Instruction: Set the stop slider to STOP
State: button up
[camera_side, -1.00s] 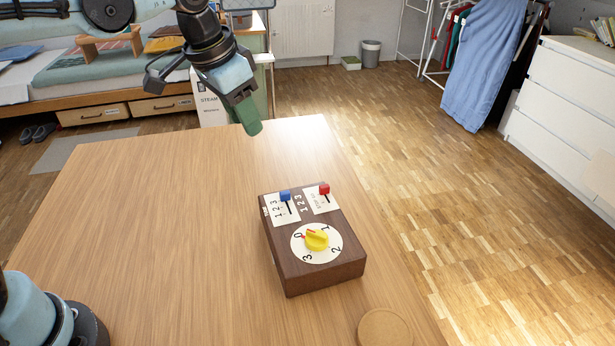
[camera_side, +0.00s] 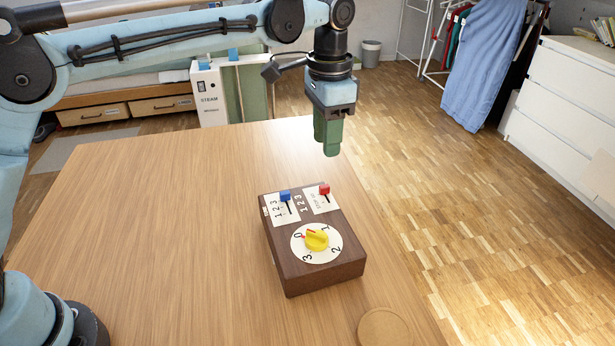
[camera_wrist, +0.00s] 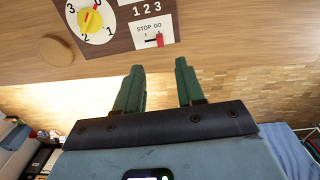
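A dark brown control box (camera_side: 322,276) sits on the wooden table. Its red slider knob (camera_side: 324,188) is at the far end of its slot on a white plate. In the wrist view, the red knob (camera_wrist: 160,40) is at the right, GO end, with the STOP label (camera_wrist: 144,29) to the left. My gripper (camera_side: 330,152) hangs above and beyond the box's far edge, pointing down and touching nothing. In the wrist view, the green fingers of my gripper (camera_wrist: 158,67) are apart and empty, just below the red knob in the picture.
On the same box are a blue slider (camera_side: 285,196), left of the red one, and a yellow dial (camera_side: 317,239) nearer the front. A round cork coaster (camera_side: 384,328) lies near the table's right edge. The left of the tabletop (camera_side: 160,210) is clear.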

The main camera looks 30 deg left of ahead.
aim_at(324, 186)
notch_tip(324, 186, down, 10)
jog(key=shift+f, duration=0.1)
dwell(0.4)
grip_shut()
